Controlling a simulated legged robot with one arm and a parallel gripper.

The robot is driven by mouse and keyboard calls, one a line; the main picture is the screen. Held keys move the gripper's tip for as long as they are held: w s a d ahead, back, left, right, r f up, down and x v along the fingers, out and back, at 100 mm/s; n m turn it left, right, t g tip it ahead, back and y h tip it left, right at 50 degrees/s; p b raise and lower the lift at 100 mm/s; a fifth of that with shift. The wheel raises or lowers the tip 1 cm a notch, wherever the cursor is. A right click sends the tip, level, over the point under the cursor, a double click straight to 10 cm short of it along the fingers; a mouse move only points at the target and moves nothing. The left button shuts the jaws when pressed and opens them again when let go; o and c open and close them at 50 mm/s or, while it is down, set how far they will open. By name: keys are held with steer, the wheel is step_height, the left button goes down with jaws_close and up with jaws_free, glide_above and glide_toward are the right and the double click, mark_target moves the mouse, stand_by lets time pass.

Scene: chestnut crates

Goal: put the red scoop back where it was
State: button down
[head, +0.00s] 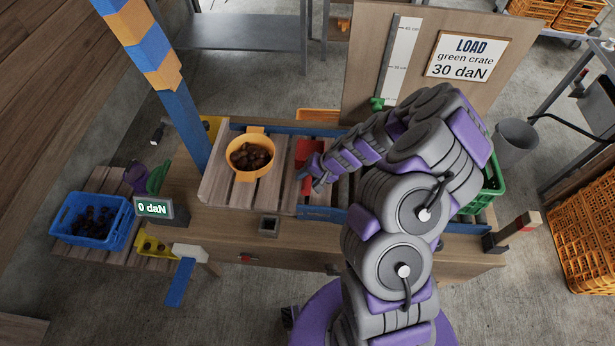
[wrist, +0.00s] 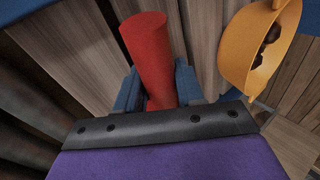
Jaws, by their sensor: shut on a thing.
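The red scoop (head: 309,150) shows at the right end of the slatted wooden platform, right of the orange bowl (head: 246,177). My gripper (head: 311,178) is over the platform's right edge, at the scoop. In the wrist view a red cylindrical part of the scoop (wrist: 150,50) stands between the two blue fingers of my gripper (wrist: 160,90), which are shut on it. The rest of the scoop is hidden, and I cannot tell whether it touches the boards. The orange bowl also shows at the right of the wrist view (wrist: 235,52).
The bowl holds chestnuts. A roller track with blue rails (head: 330,215) runs right to a green crate (head: 494,200), partly behind my arm. A blue striped post (head: 185,125) stands left of the platform. A blue crate of dark chestnuts (head: 92,238) and a display reading 0 daN (head: 154,208) are further left.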

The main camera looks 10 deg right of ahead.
steer(key=c, duration=1)
jaws_free()
steer(key=p+v, duration=0.3)
steer(key=v, duration=0.9)
steer(key=s+a+r+n+g+h, duration=0.1)
steer(key=s+a+r+n+g, duration=0.1)
steer(key=s+a+r, duration=0.35)
steer(key=s+a+r+n+g, duration=0.1)
steer(key=s+a+r+n, duration=0.15)
steer(key=s+r, duration=0.55)
steer(key=s+d+r+h, duration=0.1)
steer(key=s+r, duration=0.2)
steer(key=s, duration=0.3)
steer(key=s+d+r+g+h, duration=0.1)
steer(key=s+r+h, duration=0.1)
steer(key=s+r, duration=0.2)
steer(key=s+d+r+h, duration=0.1)
steer(key=s+d+r, duration=0.1)
steer(key=s, duration=0.6)
steer(key=shift+s+r+n+g+h, duration=0.25)
steer(key=shift+r+g+h, duration=0.15)
steer(key=shift+r, duration=0.25)
steer(key=shift+w, duration=0.1)
